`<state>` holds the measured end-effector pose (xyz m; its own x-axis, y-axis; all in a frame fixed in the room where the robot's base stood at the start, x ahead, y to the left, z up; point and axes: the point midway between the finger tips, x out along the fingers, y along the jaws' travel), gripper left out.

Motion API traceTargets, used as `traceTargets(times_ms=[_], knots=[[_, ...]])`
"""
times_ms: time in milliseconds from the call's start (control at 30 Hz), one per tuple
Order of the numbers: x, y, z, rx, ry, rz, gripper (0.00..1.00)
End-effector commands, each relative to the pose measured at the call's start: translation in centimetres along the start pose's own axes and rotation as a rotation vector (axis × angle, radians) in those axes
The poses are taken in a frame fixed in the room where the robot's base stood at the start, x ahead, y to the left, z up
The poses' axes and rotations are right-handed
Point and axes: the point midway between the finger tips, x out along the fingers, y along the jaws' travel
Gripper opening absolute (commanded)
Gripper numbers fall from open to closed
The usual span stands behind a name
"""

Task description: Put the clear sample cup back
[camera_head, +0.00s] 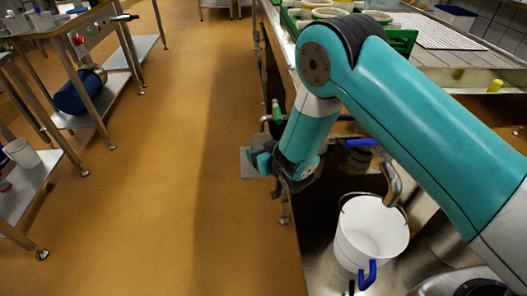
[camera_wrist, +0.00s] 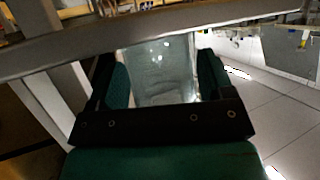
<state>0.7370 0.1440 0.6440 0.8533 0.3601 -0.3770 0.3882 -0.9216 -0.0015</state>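The clear sample cup (camera_wrist: 160,72) is between the two fingers of my gripper (camera_wrist: 163,80) in the wrist view. The fingers lie against its left and right sides, and the cup looks empty. In the head view my gripper (camera_head: 262,160) hangs beside the left edge of the work counter, over the floor side. A small greyish shape (camera_head: 261,141) at the fingers looks like the cup, but it is partly hidden by my gripper.
A grey flat plate (camera_head: 247,164) lies just behind my gripper. A white bucket (camera_head: 371,232) stands in the sink area to the right, near a metal tap (camera_head: 391,185). A steel bar (camera_wrist: 150,42) crosses the wrist view close to the cup. Open floor (camera_head: 175,190) lies left.

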Motion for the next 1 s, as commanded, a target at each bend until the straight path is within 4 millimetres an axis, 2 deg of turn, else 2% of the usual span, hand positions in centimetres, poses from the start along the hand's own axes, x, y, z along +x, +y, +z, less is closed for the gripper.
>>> traceTargets(times_ms=[333,433,800,1000], knots=[[-0.1,0.0,-0.2,0.000,0.000,0.000,0.86],[-0.7,0.0,-0.3,0.000,-0.002,0.000,0.86],[-7.7,-0.1,0.4,-0.005,-0.001,-0.004,0.86],[-10.4,-0.1,0.3,-0.002,0.002,-0.002,0.86]])
